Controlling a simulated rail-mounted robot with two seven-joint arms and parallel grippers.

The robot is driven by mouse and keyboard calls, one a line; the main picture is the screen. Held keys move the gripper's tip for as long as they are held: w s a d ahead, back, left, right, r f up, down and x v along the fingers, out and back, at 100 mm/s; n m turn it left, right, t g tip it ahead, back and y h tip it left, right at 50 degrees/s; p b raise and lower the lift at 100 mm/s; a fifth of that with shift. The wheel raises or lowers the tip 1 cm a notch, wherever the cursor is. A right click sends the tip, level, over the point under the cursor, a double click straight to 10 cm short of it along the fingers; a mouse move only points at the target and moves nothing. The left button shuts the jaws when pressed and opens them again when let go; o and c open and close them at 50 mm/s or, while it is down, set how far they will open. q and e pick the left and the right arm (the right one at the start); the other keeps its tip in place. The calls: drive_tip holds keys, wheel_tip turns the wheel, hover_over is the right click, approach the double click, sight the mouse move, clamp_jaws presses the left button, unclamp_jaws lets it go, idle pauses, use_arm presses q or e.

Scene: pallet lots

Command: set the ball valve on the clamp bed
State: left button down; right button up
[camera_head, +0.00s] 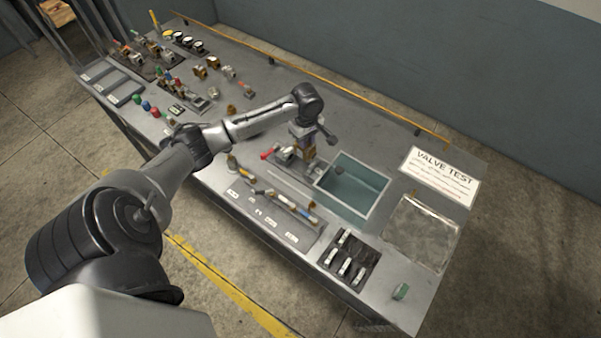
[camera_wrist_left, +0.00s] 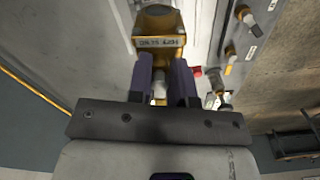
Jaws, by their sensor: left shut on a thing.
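My left gripper (camera_head: 303,138) is shut on a brass-yellow block-like piece, which I take to be the ball valve (camera_head: 306,153). In the left wrist view the two dark fingers (camera_wrist_left: 163,70) stand either side of a pale stem, and the labelled yellow body (camera_wrist_left: 158,40) shows beyond them. In the head view the valve is upright, just above or on a grey fixture with a red handle, seemingly the clamp bed (camera_head: 287,154). The gripper partly hides this spot, and I cannot tell whether the valve touches the bed. My right gripper does not show.
A teal-lined basin (camera_head: 352,188) lies right of the fixture. A row of labelled parts (camera_head: 283,204) and a black tray (camera_head: 350,258) lie toward the front edge. A clear sheet (camera_head: 422,232) and a sign (camera_head: 440,176) lie at the right. Several fittings stand at the far left.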

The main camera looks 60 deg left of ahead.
use_arm(q)
drive_tip(key=shift+a+f+n+b, duration=0.15)
drive_tip(key=shift+a+f+n, duration=0.2)
drive_tip(key=shift+a, duration=0.2)
drive_tip(key=shift+a+f+n+b, duration=0.15)
drive_tip(key=shift+a+f+n, duration=0.1)
drive_tip(key=shift+a+f, duration=0.25)
drive_tip(key=f, duration=0.4)
drive_tip(key=shift+s+a+f, duration=0.1)
drive_tip(key=shift+a+f, duration=0.1)
drive_tip(key=shift+f, duration=0.15)
drive_tip(key=shift+f+b, duration=0.4)
drive_tip(key=shift+f, duration=1.9)
drive_tip(key=shift+f, duration=0.15)
drive_tip(key=c, duration=1)
unclamp_jaws()
drive_tip(key=shift+c, duration=0.2)
wheel_tip(320, 180, up, 12)
drive_tip(key=shift+r+p, duration=0.1)
drive_tip(key=shift+p, duration=0.45)
